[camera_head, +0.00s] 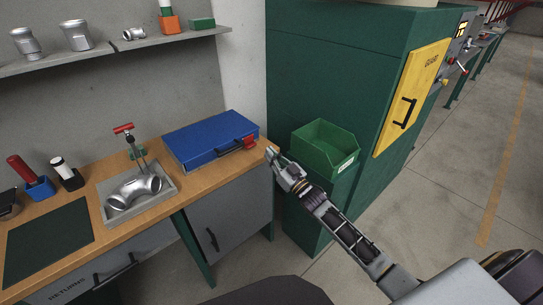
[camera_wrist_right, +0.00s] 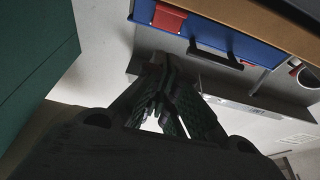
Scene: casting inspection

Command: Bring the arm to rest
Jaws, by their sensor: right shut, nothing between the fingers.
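My right arm comes in from the lower right in the head view. Its gripper (camera_head: 272,156) is just off the right end of the workbench, near the blue case and left of the green bin. In the right wrist view the gripper's dark fingers (camera_wrist_right: 165,75) are together with nothing between them. My left gripper does not show in either view.
A blue case (camera_head: 205,138) with a red latch lies on the wooden bench (camera_head: 100,213). A metal elbow pipe (camera_head: 135,192) lies in a grey tray (camera_head: 165,199). A green bin (camera_head: 322,150) stands against the green machine (camera_head: 330,60). The floor at right is clear.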

